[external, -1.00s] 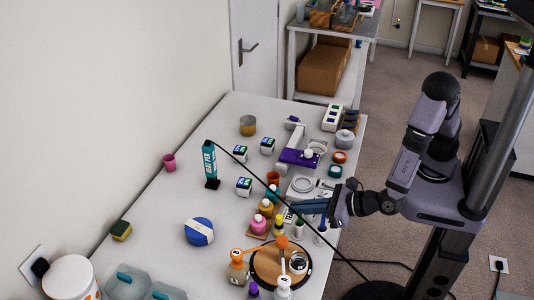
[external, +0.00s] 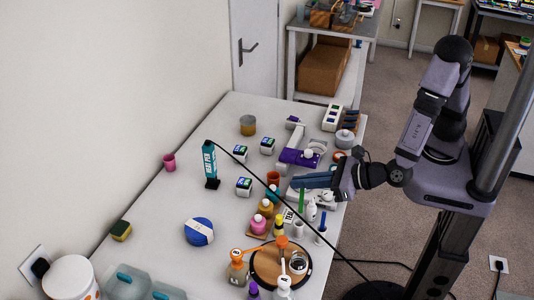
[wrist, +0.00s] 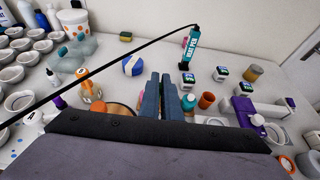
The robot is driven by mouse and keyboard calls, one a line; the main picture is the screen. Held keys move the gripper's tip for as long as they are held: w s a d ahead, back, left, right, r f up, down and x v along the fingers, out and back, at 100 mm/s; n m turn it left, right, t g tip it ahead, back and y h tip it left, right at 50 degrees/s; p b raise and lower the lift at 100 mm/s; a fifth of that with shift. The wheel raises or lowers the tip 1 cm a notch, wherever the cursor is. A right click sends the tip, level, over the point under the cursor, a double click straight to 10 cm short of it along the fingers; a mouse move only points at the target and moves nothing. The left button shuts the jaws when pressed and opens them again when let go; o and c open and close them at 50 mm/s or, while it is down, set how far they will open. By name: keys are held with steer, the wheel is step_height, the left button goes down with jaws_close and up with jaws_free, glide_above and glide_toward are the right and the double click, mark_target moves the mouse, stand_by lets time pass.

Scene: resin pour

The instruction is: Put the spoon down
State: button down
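I cannot make out a clear spoon in either view. A green upright handle (external: 302,198) and a blue upright handle (external: 322,220) stand near the table's right edge, below my gripper in the external view; I cannot tell if either is a spoon. My gripper (external: 296,181) is above the right side of the table, close to a white device (external: 326,195).
A round wooden board (external: 262,278) with small bottles is at the front. A pink bottle (external: 258,226) and an orange cup (external: 273,178) stand near my gripper. A teal heat pen (external: 210,165) stands at left with a black cable crossing. The left-middle table is fairly clear.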

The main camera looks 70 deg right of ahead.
steer(key=shift+w+r, duration=0.1)
steer(key=shift+r, duration=2.6)
steer(key=w+a+r+b+x, duration=0.1)
steer(key=r+b+x, duration=0.1)
steer(key=x, duration=0.7)
steer(key=a+r+b+x, duration=0.1)
steer(key=b+x, duration=0.1)
steer(key=x, duration=0.6)
steer(key=w+d+r+b, duration=0.2)
steer(key=w+d, duration=0.1)
steer(key=w, duration=0.6)
steer(key=w+d+r+b, duration=0.1)
steer(key=w+d, duration=0.3)
steer(key=w, duration=0.4)
step_height(320, 180, down, 15)
steer(key=shift+a+b, duration=0.15)
steer(key=shift+b, duration=0.15)
steer(key=shift+w+f+b, duration=0.1)
steer(key=shift+f+b, duration=0.1)
steer(key=shift+b, duration=0.1)
steer(key=c, duration=2)
jaws_free()
steer(key=shift+r, duration=0.1)
steer(key=shift+r, duration=0.15)
